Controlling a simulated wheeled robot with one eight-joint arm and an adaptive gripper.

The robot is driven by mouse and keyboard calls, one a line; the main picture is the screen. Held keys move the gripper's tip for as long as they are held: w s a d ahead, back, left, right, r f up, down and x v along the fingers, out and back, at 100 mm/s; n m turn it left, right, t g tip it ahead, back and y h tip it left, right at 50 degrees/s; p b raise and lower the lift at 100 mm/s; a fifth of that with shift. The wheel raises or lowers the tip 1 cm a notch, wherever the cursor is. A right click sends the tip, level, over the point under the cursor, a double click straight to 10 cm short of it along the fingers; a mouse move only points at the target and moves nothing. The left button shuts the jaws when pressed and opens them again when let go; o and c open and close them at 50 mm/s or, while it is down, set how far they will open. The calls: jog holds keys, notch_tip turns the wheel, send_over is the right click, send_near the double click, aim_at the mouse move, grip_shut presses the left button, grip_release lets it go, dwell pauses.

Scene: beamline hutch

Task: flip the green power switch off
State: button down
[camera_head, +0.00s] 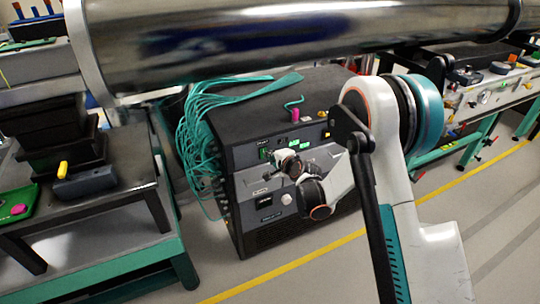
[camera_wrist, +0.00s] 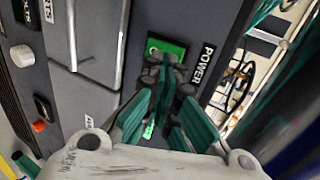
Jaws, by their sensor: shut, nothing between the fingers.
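The green power switch (camera_wrist: 166,45) sits on the dark front panel of the equipment cabinet, beside a black POWER label (camera_wrist: 203,63). It also shows small in the head view (camera_head: 264,154), at the cabinet's upper left front. My gripper (camera_wrist: 168,68) is shut and empty, its fingertips right in front of the switch and covering its lower part. Whether the fingertips touch the switch, and which way it is set, I cannot tell. In the head view my gripper (camera_head: 277,158) is close to the panel, small and partly blended with the wrist.
The cabinet (camera_head: 290,95) has teal cables (camera_head: 195,125) hanging on its left. A large metal pipe (camera_head: 290,38) crosses above. A table (camera_head: 150,190) with black trays stands at left. A white knob (camera_wrist: 22,55) and an orange button (camera_wrist: 38,126) are elsewhere on the panel.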

jog(key=v, duration=1)
jog(key=shift+s+r, duration=0.1)
jog(key=shift+s, duration=0.05)
